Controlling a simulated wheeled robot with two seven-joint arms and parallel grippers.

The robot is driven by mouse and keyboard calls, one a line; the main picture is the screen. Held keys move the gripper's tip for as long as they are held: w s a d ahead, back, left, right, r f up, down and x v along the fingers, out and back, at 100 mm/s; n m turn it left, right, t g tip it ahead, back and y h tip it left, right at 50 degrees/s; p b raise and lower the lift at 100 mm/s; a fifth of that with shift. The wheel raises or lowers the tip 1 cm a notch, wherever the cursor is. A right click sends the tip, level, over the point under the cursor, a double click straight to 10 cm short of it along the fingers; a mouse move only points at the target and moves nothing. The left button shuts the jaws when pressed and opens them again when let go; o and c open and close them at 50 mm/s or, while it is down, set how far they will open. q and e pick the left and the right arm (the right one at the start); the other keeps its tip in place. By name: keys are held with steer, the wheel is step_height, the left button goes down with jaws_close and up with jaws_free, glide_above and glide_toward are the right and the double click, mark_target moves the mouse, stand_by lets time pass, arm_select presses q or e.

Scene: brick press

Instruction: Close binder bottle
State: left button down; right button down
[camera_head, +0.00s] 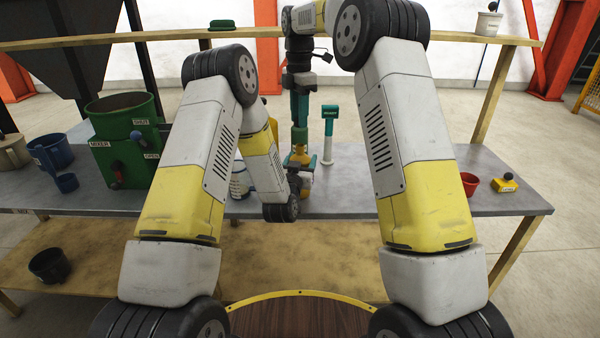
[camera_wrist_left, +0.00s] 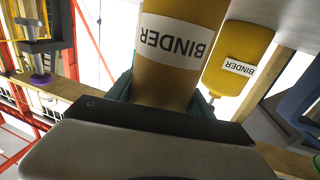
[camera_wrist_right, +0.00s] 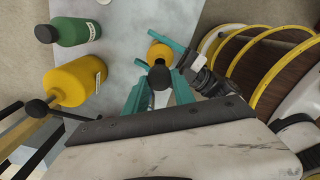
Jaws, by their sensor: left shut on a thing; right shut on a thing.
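The yellow binder bottle (camera_wrist_left: 181,40) is between the teal fingers of my left gripper (camera_wrist_left: 160,88), its label upside down in the left wrist view. My left gripper (camera_head: 300,160) is shut on it over the bench, partly hidden by my arm in the head view. My right gripper (camera_wrist_right: 158,92) is shut on a small dark round cap (camera_wrist_right: 160,76). It points down from above in the head view (camera_head: 300,112). In the right wrist view the cap overlaps a yellow bottle top (camera_wrist_right: 160,52); I cannot tell whether they touch.
A second yellow binder bottle (camera_wrist_left: 238,58) stands close by; a black-capped yellow bottle (camera_wrist_right: 76,82) and a green bottle (camera_wrist_right: 75,31) show in the right wrist view. A teal-topped post (camera_head: 329,125), green mixer (camera_head: 125,140) and red cup (camera_head: 469,183) stand on the bench.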

glide_above(299, 145)
steer(key=shift+f, duration=2.35)
steer(key=shift+f, duration=0.9)
steer(key=shift+f, duration=0.6)
